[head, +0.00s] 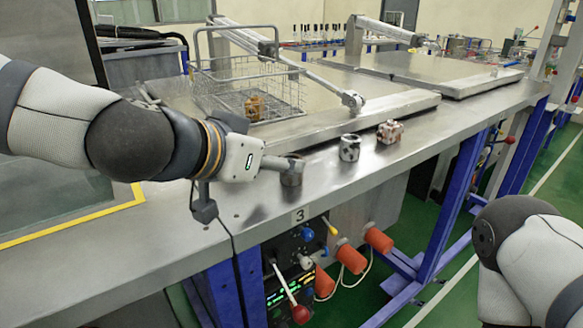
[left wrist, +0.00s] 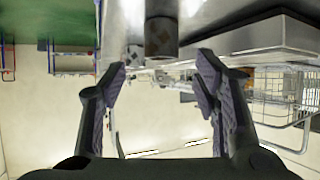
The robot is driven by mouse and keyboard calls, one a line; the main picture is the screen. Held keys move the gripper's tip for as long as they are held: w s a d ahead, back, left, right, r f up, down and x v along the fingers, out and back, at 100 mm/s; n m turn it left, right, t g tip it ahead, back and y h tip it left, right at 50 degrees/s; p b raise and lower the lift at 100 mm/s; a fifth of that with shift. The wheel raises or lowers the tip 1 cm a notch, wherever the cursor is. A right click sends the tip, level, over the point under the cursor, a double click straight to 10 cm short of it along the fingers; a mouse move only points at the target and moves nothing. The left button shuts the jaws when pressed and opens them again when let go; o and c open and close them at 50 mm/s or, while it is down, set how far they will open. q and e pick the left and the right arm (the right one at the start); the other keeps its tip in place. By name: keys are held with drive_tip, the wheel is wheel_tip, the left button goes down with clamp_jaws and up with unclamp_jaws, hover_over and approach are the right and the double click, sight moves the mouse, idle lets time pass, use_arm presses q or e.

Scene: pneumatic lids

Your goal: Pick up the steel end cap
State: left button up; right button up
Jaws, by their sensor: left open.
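A dark grey-brown cylindrical part (head: 291,172) stands on the steel bench, right at the fingertips of my left gripper (head: 279,163); it looks like the steel end cap. In the left wrist view, which is upside down, this cylinder (left wrist: 161,28) is grey with darker patches, just ahead of the spread fingers (left wrist: 160,68). The gripper is open and empty. I cannot tell whether its tips touch the cylinder. A second mottled cylinder (head: 349,148) stands farther right. My right gripper is out of view.
A mottled brownish block-like part (head: 390,132) stands beyond the second cylinder. A wire basket (head: 290,90) holding a brassy part (head: 254,107) sits behind on the raised lid plate (head: 325,118). The bench front (head: 235,215) is clear. Control valves (head: 300,260) hang below the bench edge.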

use_arm(q)
drive_tip(key=b+x, duration=0.1)
drive_tip(key=x, duration=0.5)
drive_tip(key=shift+w+f, duration=0.25)
drive_tip(key=shift+f, duration=0.1)
drive_tip(key=shift+d+r, duration=0.1)
drive_tip(key=shift+r, duration=0.1)
clamp_jaws()
use_arm(e)
drive_tip(key=shift+s+f+g, duration=0.4)
drive_tip(key=shift+s+f, duration=0.5)
drive_tip(key=shift+f, duration=0.1)
